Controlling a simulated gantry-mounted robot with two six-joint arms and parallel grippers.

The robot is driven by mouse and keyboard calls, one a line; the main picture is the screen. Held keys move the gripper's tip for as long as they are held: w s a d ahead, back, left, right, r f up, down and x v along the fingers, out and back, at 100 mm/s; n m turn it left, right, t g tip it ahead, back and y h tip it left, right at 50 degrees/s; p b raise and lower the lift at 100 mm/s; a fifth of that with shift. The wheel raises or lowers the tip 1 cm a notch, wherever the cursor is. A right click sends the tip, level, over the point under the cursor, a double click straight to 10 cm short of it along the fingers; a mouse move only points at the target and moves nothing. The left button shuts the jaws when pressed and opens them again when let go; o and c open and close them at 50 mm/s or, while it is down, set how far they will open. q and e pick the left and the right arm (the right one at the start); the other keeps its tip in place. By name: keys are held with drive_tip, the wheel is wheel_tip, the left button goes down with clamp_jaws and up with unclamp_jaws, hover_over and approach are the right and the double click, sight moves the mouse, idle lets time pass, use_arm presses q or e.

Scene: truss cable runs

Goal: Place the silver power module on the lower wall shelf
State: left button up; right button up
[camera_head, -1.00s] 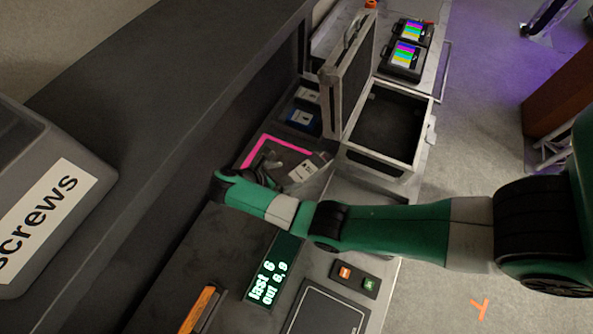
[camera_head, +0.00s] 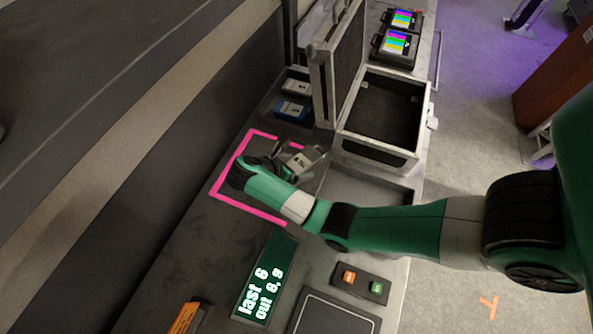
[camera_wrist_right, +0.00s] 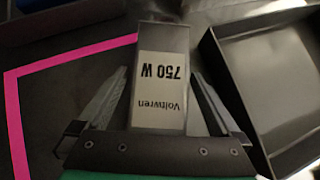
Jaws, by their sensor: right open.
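In the right wrist view the module (camera_wrist_right: 160,85) shows a white "Voltwren 750 W" label, upside down. My right gripper (camera_head: 286,162) is open, low over the bench. In the right wrist view its fingers (camera_wrist_right: 160,92) stand on either side of the module, with a visible gap on each side. A dark shelf surface (camera_head: 90,60) runs along the upper left; I cannot tell whether it is the lower wall shelf. My left gripper is not in view.
A pink outline (camera_head: 217,190) marks the bench. An open case (camera_head: 380,157) with a raised lid stands behind the gripper, and a shallow grey tray (camera_head: 385,187) beside it. A display (camera_head: 265,280) and a button box (camera_head: 360,283) are in front. A blue-labelled module (camera_head: 292,110) lies farther back.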

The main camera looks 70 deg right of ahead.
sight(296, 165)
clamp_jaws()
idle(0.3)
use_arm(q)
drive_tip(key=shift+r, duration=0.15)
use_arm(e)
drive_tip(key=shift+r, duration=0.15)
